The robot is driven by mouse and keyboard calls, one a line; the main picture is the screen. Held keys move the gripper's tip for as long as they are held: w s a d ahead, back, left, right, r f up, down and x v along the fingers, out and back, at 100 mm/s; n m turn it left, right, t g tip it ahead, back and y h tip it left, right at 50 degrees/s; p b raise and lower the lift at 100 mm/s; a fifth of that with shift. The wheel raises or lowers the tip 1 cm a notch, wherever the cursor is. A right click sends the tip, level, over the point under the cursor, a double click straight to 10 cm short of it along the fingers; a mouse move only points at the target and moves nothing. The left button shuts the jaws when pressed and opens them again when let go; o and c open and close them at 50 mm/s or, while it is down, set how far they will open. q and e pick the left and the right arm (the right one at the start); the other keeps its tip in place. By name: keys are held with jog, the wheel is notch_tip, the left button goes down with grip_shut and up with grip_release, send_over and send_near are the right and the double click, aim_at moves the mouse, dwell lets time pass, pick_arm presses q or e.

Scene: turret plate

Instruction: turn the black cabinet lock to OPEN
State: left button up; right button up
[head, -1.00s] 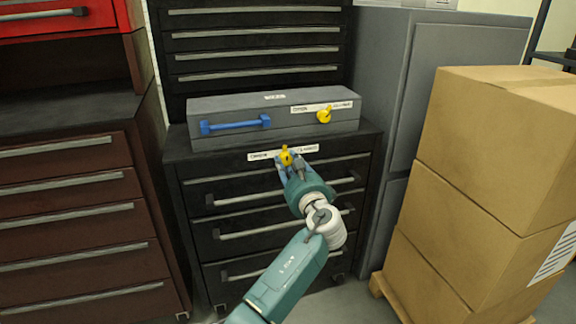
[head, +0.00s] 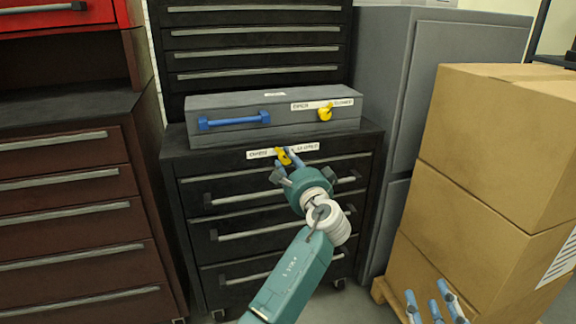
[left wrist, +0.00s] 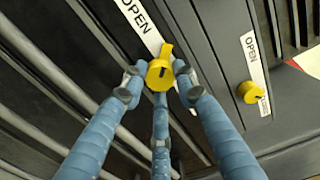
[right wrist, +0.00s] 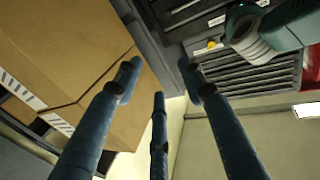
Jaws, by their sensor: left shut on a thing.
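The black cabinet (head: 172,160) stands in the middle of the head view. Its yellow lock knob (head: 283,157) is on the top front edge, between the OPEN and CLOSED ends of a white label. In the left wrist view the knob (left wrist: 159,76) sits between the fingertips, its tab pointing up beside the OPEN text. My left gripper (head: 284,167) is shut on the knob and hides part of the label. My right gripper (head: 433,302) is open and empty, low in front of the boxes; its spread fingers show in the right wrist view (right wrist: 158,80).
A grey case (head: 230,135) with a blue handle (head: 235,121) and its own yellow knob (head: 325,114) lies on the cabinet, just above my left gripper. Cardboard boxes (head: 490,170) stand at right on a pallet. A brown drawer cabinet (head: 70,220) stands at left.

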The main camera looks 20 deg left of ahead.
pick_arm(q)
jog(key=shift+d+f+n, duration=0.2)
jog(key=shift+d+n, duration=0.05)
jog(key=shift+n, duration=0.05)
pick_arm(e)
jog(key=shift+a+r+t+y, duration=0.1)
jog(key=shift+r+t+y, duration=0.25)
jog(key=shift+r, duration=0.5)
pick_arm(q)
jog(key=o, duration=1.1)
jog(key=shift+w+r, duration=0.1)
jog(key=shift+o, duration=0.2)
jog(key=v, duration=0.7)
jog(key=shift+s+d, duration=0.15)
jog(key=shift+s, duration=0.1)
